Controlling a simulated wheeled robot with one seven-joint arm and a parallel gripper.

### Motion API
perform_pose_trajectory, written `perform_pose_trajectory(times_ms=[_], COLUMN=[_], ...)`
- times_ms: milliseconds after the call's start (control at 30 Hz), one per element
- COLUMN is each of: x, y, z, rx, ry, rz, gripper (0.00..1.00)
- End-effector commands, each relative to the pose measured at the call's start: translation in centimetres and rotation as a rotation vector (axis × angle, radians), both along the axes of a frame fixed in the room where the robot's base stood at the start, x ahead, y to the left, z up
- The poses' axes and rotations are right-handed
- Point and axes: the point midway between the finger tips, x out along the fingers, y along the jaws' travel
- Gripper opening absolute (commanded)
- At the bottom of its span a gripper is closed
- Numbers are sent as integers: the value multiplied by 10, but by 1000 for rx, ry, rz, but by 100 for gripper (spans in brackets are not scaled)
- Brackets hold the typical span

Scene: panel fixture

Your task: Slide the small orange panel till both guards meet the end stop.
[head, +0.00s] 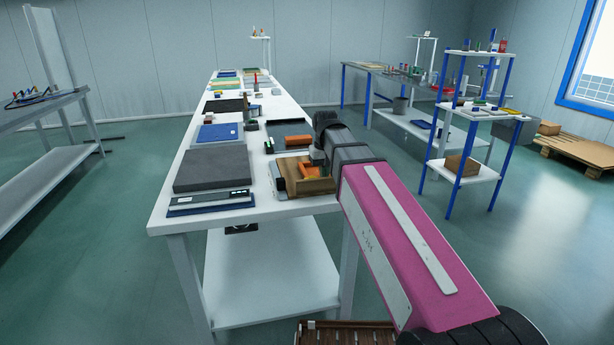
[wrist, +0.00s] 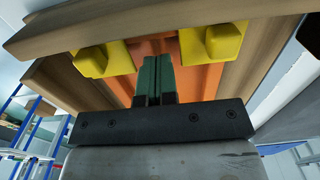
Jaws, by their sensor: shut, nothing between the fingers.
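The small orange panel (wrist: 196,80) lies in a wooden fixture in the wrist view; it shows as a small orange patch in the head view (head: 310,171). Two yellow guards, the left (wrist: 105,57) and the right (wrist: 212,42), stand on either side of my gripper (wrist: 157,60). A wooden bar (wrist: 150,22) crosses beyond them and partly overlaps the guards; I cannot tell whether they touch it or which bar is the end stop. My gripper's green fingers are shut and empty, with their tips over the orange panel. Contact with the panel is unclear.
The wooden fixture (head: 292,187) sits at the near right of the long white table (head: 250,211). To its left are a dark grey slab (head: 211,168), a scale-like device (head: 210,203) and a blue mat (head: 218,132).

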Motion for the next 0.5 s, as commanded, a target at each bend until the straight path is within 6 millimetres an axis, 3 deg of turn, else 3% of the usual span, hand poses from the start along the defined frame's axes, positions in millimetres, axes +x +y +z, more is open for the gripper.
perform_pose_trajectory(times_ms=[500], x=[0], y=[0], z=[35], rx=[0], ry=[0], rz=[0], gripper=[0])
